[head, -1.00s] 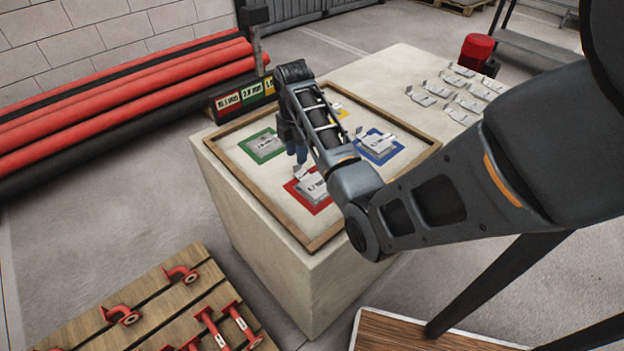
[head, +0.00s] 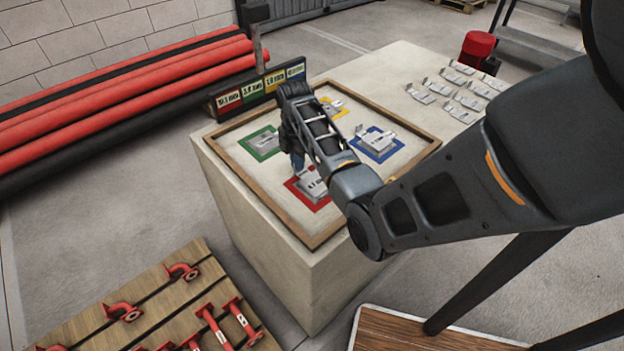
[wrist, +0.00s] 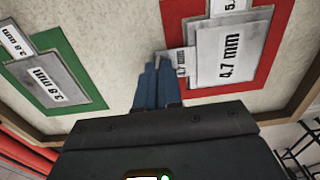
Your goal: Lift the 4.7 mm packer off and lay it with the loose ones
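The 4.7 mm packer (wrist: 228,55) is a grey plate with a small tab, lying on top of another packer on the red-bordered square (head: 322,206). In the wrist view the one beneath is partly covered, its label cut off at the frame's top. My gripper (wrist: 157,62) has its blue fingers close together at the end of the 4.7 mm packer's tab. They appear shut on the tab's upturned end, though the fingertips hide the contact. In the head view my gripper (head: 297,163) is low beside the red square. The loose packers (head: 462,92) lie in rows at the table's far right.
A wooden frame (head: 243,185) rims the board. Green (head: 264,143), blue (head: 376,144) and yellow (head: 332,106) squares also hold packers. A label stand (head: 262,92) stands behind the frame. Bare table lies between the frame and the loose packers.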

